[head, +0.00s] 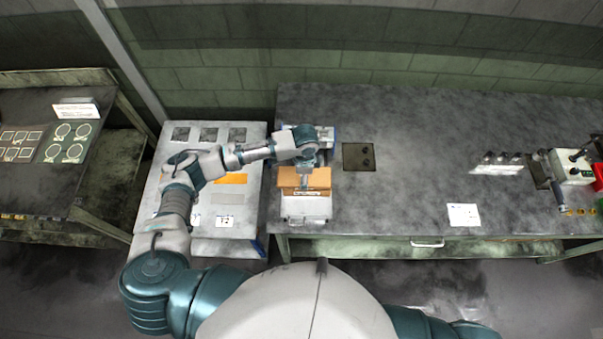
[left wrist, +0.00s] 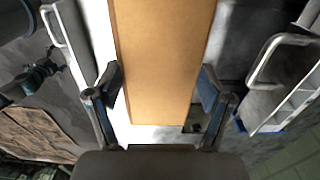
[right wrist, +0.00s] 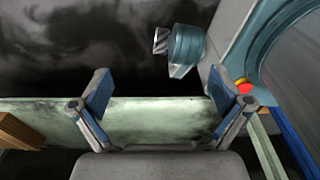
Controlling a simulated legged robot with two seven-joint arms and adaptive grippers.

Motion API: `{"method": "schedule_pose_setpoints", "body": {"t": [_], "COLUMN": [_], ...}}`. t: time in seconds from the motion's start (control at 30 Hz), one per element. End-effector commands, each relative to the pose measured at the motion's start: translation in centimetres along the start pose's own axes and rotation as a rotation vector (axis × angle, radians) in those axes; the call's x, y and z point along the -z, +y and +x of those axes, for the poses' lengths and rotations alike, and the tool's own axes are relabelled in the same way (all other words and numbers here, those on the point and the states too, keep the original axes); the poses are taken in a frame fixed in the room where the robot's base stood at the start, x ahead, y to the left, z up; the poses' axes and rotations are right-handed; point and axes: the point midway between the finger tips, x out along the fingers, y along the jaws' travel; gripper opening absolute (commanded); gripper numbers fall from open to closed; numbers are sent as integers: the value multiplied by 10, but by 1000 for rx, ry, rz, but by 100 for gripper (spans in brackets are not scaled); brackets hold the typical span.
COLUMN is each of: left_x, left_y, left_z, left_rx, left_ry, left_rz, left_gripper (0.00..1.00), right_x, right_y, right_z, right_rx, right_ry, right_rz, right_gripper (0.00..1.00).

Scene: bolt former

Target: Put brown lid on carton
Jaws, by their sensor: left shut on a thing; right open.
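The brown lid (head: 319,179) is at the left end of the long grey workbench in the head view. My left gripper (head: 304,184) is over it. In the left wrist view the lid (left wrist: 163,40) runs between the two fingers of my left gripper (left wrist: 162,72), which is shut on it. A pale grey box-like thing (head: 306,209) shows just in front of the lid; I cannot tell whether it is the carton or whether the lid touches it. My right gripper (right wrist: 157,92) is open and empty in the right wrist view, outside the head view.
A light panel table (head: 212,210) with a white "12" label stands left of the workbench (head: 400,150). A dark square plate (head: 358,157) lies right of the lid. A machine (head: 572,168) stands at the far right. The bench middle is mostly clear.

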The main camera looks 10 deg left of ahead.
Motion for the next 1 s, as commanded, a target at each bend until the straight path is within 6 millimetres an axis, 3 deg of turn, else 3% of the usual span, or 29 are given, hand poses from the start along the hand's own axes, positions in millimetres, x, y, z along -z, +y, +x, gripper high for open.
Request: {"method": "schedule_pose_setpoints", "body": {"t": [0.4,0.8,1.0], "left_x": [-7,-3,-2], "left_y": [-2,-1,0], "left_z": [6,16,21], "left_rx": [-2,-2,-1], "left_ry": [5,2,1], "left_rz": [-2,-1,-1], "left_gripper": [60,60,60], "right_x": [-4,0,-1], "right_y": [22,-1,3], "right_z": [1,4,5], "right_rx": [-26,1,-4], "right_ry": [-5,0,-1], "right_rz": [-2,3,0], "right_gripper": [100,100,100]}}
